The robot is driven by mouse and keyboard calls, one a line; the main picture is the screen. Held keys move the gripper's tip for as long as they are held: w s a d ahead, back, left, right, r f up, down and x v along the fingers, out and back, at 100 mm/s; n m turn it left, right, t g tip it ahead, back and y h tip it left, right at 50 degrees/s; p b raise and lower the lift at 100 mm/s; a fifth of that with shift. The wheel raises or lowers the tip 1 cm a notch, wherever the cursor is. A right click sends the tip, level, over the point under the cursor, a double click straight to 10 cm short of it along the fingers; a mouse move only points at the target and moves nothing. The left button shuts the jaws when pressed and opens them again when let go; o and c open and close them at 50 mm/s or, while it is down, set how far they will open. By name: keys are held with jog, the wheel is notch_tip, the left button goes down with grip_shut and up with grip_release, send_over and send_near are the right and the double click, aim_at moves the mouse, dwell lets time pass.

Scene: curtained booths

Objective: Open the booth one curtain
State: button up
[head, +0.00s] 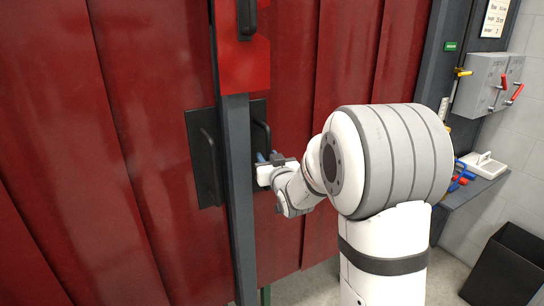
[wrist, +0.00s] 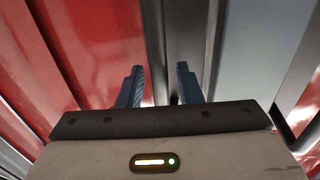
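The red curtain (head: 285,75) hangs in tall folds and fills the left and middle of the head view. A dark grey upright bar (head: 237,190) runs down it. A black plate with a handle (head: 206,155) sits left of the bar. A second black handle (head: 260,127) sits just right of it, partly hidden by my gripper (head: 264,160). My gripper is close to this right handle. In the wrist view its blue fingers (wrist: 158,85) stand apart, with red curtain and grey uprights beyond. A small dark piece shows by the right finger; I cannot tell whether it touches.
A red panel with a black latch (head: 247,18) is above the handles. At right are a grey wall box with red levers (head: 487,82), a shelf (head: 462,193) with blue and red items and a white device (head: 484,165), and a black bin (head: 507,265) on the floor.

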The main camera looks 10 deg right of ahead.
grip_shut()
dwell(0.3)
